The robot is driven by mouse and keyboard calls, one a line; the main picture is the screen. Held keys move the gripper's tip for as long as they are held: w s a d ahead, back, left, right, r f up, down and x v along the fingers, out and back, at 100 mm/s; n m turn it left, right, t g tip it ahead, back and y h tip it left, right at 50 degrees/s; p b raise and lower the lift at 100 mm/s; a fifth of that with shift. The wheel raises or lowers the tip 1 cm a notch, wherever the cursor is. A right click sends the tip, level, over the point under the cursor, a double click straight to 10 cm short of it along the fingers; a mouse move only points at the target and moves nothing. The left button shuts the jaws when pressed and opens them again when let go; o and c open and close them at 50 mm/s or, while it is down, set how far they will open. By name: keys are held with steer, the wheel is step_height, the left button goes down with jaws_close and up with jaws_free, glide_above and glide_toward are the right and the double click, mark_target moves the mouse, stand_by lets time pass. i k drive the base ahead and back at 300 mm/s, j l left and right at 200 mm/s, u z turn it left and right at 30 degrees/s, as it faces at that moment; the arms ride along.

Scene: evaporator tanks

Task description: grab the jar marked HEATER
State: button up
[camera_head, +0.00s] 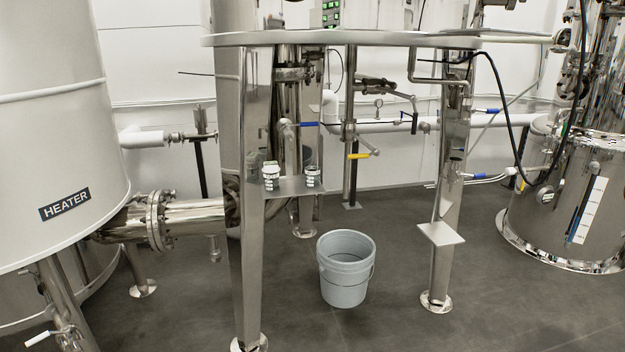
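Two small jars with white lids and banded sides stand upright on a small metal shelf (292,187) between the legs of a steel stand. The left jar (271,178) is near the front left leg. The right jar (312,176) is a little apart from it, toward the shelf's right side. Any writing on the jars is too small to read. The word HEATER shows on a dark label on the large white tank (62,130) at the left. My gripper is not in view.
A grey bucket (345,285) stands on the floor below the shelf. The stand's left leg (248,270) and right leg (445,200) flank it. A steel tank (560,200) stands right. The front floor is mostly clear.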

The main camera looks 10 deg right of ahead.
mark_target(311, 171)
steer(key=i+l+z, duration=0.15)
steer(key=i, duration=0.25)
steer(key=i+l+z, duration=0.35)
steer(key=i, duration=0.95)
steer(key=l+z, duration=0.05)
steer(key=l, duration=0.05)
